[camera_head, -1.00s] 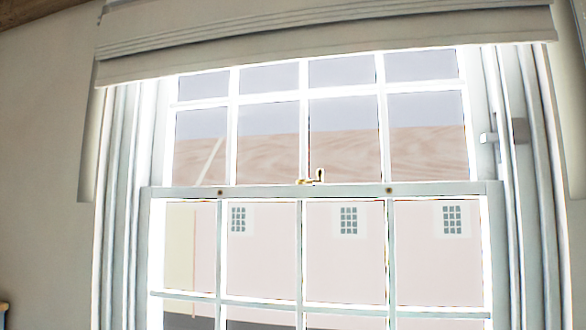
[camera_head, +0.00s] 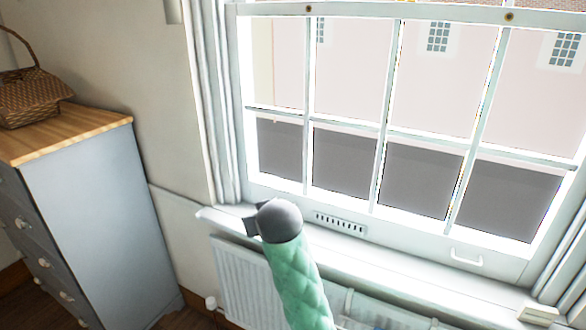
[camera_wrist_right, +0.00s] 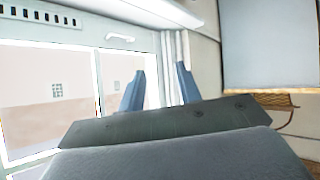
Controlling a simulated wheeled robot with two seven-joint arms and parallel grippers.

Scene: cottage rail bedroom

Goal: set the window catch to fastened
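The window catch is out of view now. It showed a second ago as a small brass piece at the middle of the meeting rail. The top rail of the lower sash (camera_head: 410,14) crosses the top of the head view, with a brass-coloured round fitting (camera_head: 509,16) on it. In the right wrist view my right gripper (camera_wrist_right: 160,72) has its two blue-grey fingers apart and nothing between them, with the window behind. A green quilted arm with a grey round end, apparently mine, stands before the sill in the head view. My left gripper is not in view.
The white sill (camera_head: 400,270) runs below the window, above a radiator (camera_head: 245,280). A grey chest of drawers (camera_head: 95,205) with a wooden top stands left, bearing a wicker basket (camera_head: 35,98). A white sash lift (camera_head: 467,257) is low on the sash. Floor shows at lower left.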

